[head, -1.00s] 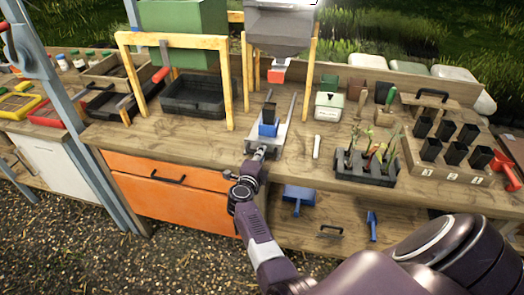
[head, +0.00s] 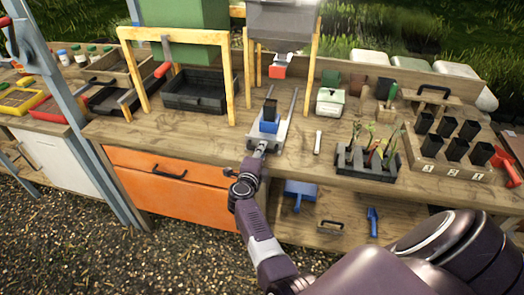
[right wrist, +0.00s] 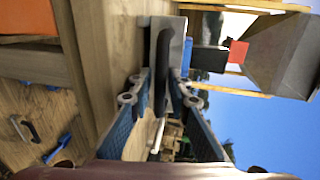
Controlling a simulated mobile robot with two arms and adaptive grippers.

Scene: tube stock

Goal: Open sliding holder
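The sliding holder is a grey metal slide (head: 281,136) on rails, with a blue block (head: 269,127) and a black pot (head: 270,109) on it. It sits on the bench, just in front of and below the hopper. My right gripper (head: 262,149) is at the front end of the slide. In the right wrist view its two fingers (right wrist: 160,84) lie on either side of a dark handle bar (right wrist: 162,45), very close to it. I cannot tell whether they press on it. My left gripper is not in view.
The hopper (head: 283,27) hangs on a wooden frame behind the slide. A black tray (head: 195,103) stands to the left. A white marker (head: 317,143), a seedling tray (head: 367,179) and a rack of black pots (head: 440,170) stand to the right.

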